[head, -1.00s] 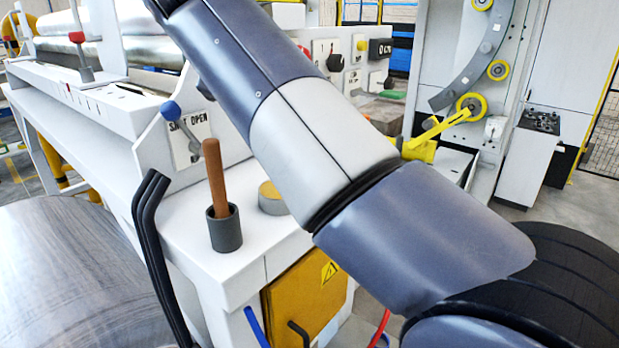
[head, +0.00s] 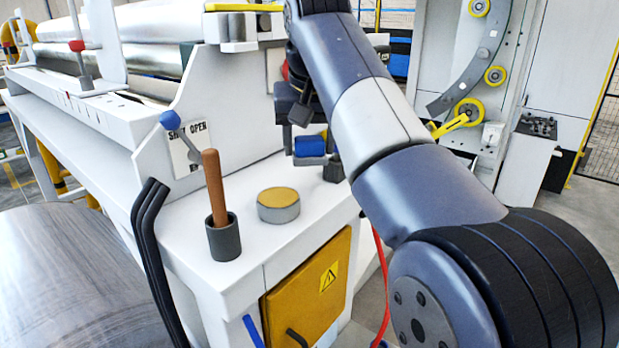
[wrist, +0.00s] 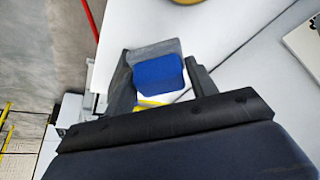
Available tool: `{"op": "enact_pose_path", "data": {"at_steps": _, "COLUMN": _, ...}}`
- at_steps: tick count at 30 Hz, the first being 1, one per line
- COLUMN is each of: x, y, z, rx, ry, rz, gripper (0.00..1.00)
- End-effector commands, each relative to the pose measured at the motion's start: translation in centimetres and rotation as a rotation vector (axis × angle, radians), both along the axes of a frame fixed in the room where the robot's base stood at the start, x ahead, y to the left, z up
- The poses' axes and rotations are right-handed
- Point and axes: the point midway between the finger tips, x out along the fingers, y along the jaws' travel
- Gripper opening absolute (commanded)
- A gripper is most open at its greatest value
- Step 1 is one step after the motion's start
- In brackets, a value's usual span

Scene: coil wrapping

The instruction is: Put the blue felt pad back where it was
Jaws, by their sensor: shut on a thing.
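The blue felt pad (head: 310,146) is between the fingers of my gripper (head: 312,157), near the back of the white bench top. It also shows in the wrist view (wrist: 158,77), with the dark fingers of my gripper (wrist: 160,64) on either side. My gripper is shut on the pad. A flat grey piece (wrist: 154,49) shows beyond the pad in the wrist view; I cannot tell if it belongs to the pad. The fingers partly hide the pad's sides, and I cannot tell whether it touches the bench.
A round tin with a yellow top (head: 278,205) stands on the white bench top (head: 258,240), in front of my gripper. A grey cup (head: 223,238) with a wooden handle (head: 213,185) stands to its left. A lever (head: 171,121) rises behind. Bare bench lies around the tin.

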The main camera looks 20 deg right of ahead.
Motion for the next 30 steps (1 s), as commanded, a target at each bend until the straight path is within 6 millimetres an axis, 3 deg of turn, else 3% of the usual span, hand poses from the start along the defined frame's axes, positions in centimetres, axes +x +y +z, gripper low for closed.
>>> {"op": "enact_pose_path", "data": {"at_steps": 15, "x": -0.1, "y": 0.0, "z": -5.2, "rx": -0.002, "ry": 0.000, "rz": 0.002, "gripper": 0.35}}
{"op": "enact_pose_path", "data": {"at_steps": 28, "x": 0.0, "y": 0.0, "z": -5.9, "rx": -0.002, "ry": -0.001, "rz": 0.002, "gripper": 0.35}}
{"op": "enact_pose_path", "data": {"at_steps": 29, "x": 0.0, "y": 0.0, "z": -5.9, "rx": -0.002, "ry": -0.001, "rz": 0.001, "gripper": 0.55}}
{"op": "enact_pose_path", "data": {"at_steps": 30, "x": 0.0, "y": 0.0, "z": -5.9, "rx": -0.002, "ry": -0.001, "rz": 0.001, "gripper": 0.58}}
